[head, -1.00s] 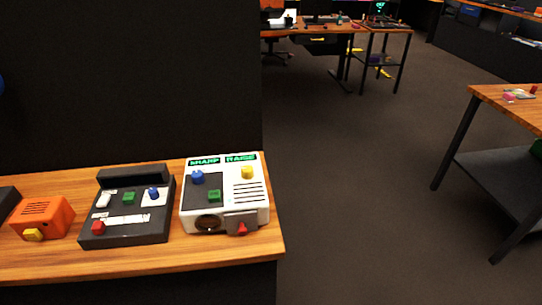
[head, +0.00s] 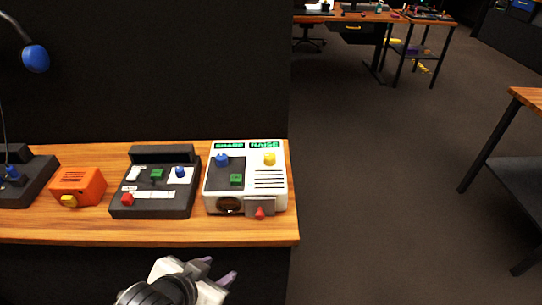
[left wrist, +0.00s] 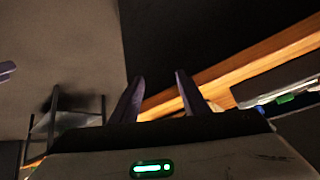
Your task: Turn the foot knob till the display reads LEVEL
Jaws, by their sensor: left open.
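A white panel box (head: 270,196) stands at the right end of the wooden bench. Its two green displays (head: 247,145) read SHARP and RAISE. On it are a blue knob (head: 222,160), a yellow knob (head: 269,159), a green button (head: 236,180) and a dark trackball (head: 229,204). A red knob (head: 259,213) sits low on its front; I cannot tell for sure that this is the foot knob. My left gripper (head: 217,270) is open and empty, in front of and below the bench edge. Its two fingers (left wrist: 160,80) also show apart in the left wrist view.
Left of the box stand a black control panel (head: 152,202), an orange box (head: 80,187) and another dark device (head: 38,182) beneath a blue-ended lamp (head: 36,59). A dark wall rises behind the wooden bench (head: 150,230). Open floor (head: 385,200) lies to the right.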

